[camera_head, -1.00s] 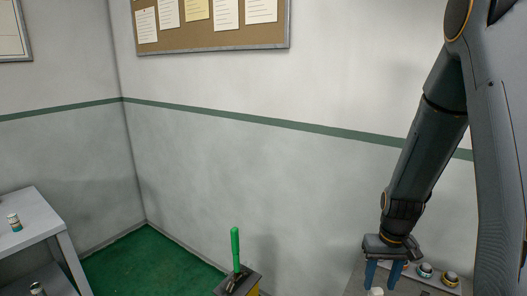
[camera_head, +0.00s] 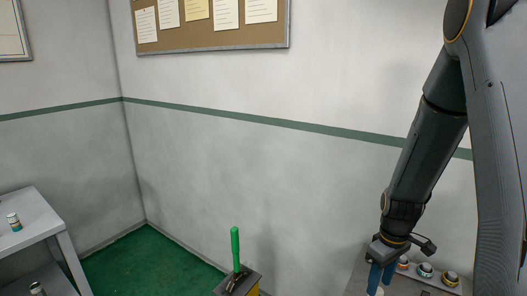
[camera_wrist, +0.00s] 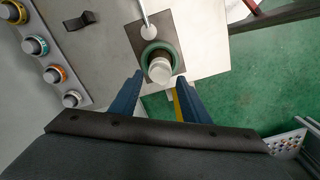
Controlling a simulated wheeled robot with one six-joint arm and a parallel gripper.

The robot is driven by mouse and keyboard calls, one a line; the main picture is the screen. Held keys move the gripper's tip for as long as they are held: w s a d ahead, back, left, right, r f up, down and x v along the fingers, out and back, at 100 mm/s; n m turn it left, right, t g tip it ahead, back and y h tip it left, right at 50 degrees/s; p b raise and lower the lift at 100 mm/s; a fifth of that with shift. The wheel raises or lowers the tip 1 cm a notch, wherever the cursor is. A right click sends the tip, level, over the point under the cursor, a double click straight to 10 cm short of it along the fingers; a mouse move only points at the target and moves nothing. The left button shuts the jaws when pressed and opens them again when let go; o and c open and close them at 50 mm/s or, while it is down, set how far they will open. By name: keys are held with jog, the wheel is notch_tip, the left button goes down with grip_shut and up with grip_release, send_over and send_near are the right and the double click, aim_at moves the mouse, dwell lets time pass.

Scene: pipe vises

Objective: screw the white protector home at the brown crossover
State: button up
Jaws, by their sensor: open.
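In the wrist view, a white round-topped protector (camera_wrist: 160,70) shows between and just past my fingertips. A dark green ring (camera_wrist: 160,52) surrounds the part behind it, over a dark square plate. My gripper (camera_wrist: 160,78) is open, with one blue finger on each side of the protector and a visible gap to both. In the head view, my gripper (camera_head: 381,277) points down at the bottom edge, so its tips and the protector are mostly cut off.
A rail (camera_wrist: 45,60) at the left holds several ring-banded fittings; it also shows in the head view (camera_head: 424,273). A dark block (camera_wrist: 80,20) lies on the grey bench. A perforated white bin (camera_wrist: 288,143) is at lower right.

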jog(key=shift+f+b, duration=0.4)
jog(key=shift+f, duration=0.5)
grip_shut()
jog(key=m+p, duration=0.1)
jog(key=m, duration=1.1)
jog(key=shift+m, duration=1.2)
